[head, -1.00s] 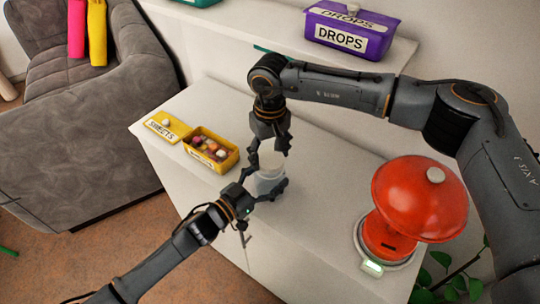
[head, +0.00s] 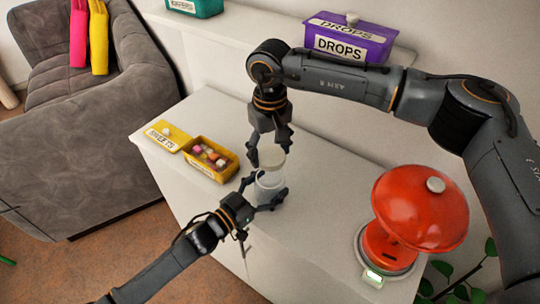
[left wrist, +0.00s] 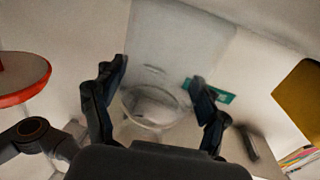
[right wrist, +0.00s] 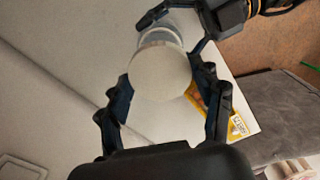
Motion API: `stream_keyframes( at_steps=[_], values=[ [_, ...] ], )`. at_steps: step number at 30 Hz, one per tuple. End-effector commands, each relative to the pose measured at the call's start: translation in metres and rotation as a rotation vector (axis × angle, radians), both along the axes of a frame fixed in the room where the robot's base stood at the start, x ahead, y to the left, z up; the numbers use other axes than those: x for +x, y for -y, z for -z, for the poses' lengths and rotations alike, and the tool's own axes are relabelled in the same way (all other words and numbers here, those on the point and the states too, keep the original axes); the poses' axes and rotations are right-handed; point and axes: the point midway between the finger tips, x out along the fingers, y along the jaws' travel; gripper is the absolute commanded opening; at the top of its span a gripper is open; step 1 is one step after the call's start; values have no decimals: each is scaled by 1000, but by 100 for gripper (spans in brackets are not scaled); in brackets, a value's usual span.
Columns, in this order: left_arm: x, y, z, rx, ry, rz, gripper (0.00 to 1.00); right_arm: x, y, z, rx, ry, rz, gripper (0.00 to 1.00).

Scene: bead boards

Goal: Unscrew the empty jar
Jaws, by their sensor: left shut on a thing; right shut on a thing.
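In the left wrist view the see-through jar (left wrist: 150,108) sits between the fingers (left wrist: 155,100). The pale round lid (head: 271,158) is above the jar, between the fingers of my right gripper (head: 269,153), which is shut on it from above. In the right wrist view the lid (right wrist: 160,75) covers most of the jar behind it. I cannot tell whether lid and jar still touch.
A yellow sweets box (head: 212,160) with several sweets is left of the jar, its lid (head: 166,137) beside it. A red dome-topped device (head: 420,205) stands at right. A purple drops box (head: 350,38) and a green box (head: 195,8) are on the back ledge.

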Motion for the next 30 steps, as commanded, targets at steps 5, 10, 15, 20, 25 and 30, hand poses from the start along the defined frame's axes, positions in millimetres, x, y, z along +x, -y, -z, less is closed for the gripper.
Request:
stream_keyframes(
  at_steps=[5,10,15,20,25,30],
  values=[
    [0,0,0,0,0,0,86,0,0,1,0,0,0,28],
    [0,0,0,0,0,0,100,0,0,1,0,0,0,28],
    [0,0,0,0,0,0,100,0,0,1,0,0,0,28],
    [-2,-2,1,1,-1,0,100,0,0,1,0,0,0,28],
    [-18,-19,1,1,-2,0,100,0,0,1,0,0,0,28],
    [-44,-46,2,3,-4,0,100,0,0,1,0,0,0,28]
  ],
)
